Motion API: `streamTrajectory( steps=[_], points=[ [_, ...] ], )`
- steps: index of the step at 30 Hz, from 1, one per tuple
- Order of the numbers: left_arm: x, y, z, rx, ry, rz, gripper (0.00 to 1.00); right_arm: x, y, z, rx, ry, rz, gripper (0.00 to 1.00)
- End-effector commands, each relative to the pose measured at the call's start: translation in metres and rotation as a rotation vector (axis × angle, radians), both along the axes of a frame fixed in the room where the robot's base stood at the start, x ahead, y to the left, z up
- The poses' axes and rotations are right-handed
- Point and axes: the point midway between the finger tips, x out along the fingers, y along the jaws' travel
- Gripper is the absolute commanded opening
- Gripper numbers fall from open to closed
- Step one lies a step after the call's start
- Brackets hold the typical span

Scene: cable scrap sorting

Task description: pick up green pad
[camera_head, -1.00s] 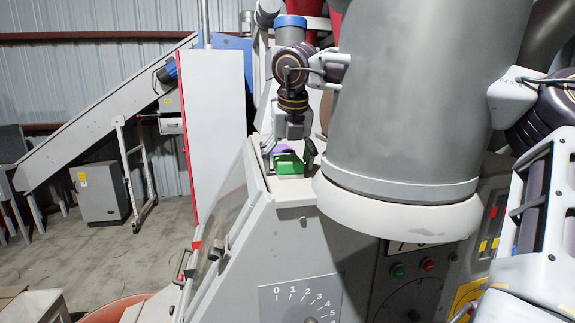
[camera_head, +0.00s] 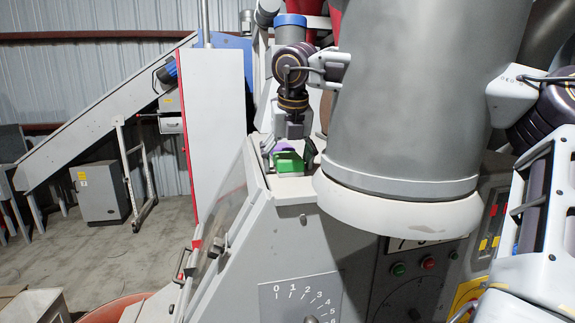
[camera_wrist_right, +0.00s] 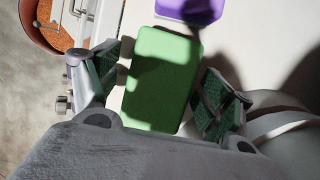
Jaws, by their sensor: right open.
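The green pad (camera_head: 289,165) lies flat on the light ledge of the machine. In the right wrist view the pad (camera_wrist_right: 162,82) is a plain green rectangle between my fingers, with shadow along its lower edge. My right gripper (camera_head: 289,154) is open over it, one finger on each side. In the right wrist view the right gripper (camera_wrist_right: 160,90) shows a gap on the left of the pad; the right finger is close to its edge, and I cannot tell if it touches. My left gripper is not in view.
The ledge (camera_head: 293,190) is narrow. A sloped clear panel (camera_head: 226,205) stands to its left. An orange-filled round container (camera_wrist_right: 55,30) is at upper left in the wrist view.

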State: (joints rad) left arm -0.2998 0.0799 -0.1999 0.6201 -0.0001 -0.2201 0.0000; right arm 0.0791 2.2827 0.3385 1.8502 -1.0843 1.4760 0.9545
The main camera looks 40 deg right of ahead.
Motion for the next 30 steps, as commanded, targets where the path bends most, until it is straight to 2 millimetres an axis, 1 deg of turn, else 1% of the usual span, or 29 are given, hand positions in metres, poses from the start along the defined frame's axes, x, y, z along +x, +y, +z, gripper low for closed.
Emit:
streamTrajectory(
  steps=[12, 21, 24, 30],
  points=[
    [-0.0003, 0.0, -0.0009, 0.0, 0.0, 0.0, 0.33, 0.0, -0.0001, -0.0007, 0.0, 0.0, 0.0, 0.8],
    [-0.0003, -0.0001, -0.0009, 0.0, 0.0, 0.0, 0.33, -0.0001, 0.0, -0.0013, 0.001, 0.001, 0.0, 0.42],
    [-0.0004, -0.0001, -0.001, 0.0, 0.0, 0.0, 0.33, -0.0002, 0.0001, -0.002, 0.001, 0.002, 0.0, 0.31],
    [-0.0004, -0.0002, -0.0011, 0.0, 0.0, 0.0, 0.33, -0.0003, 0.0003, -0.0031, 0.001, 0.005, 0.001, 0.31]
  ],
)
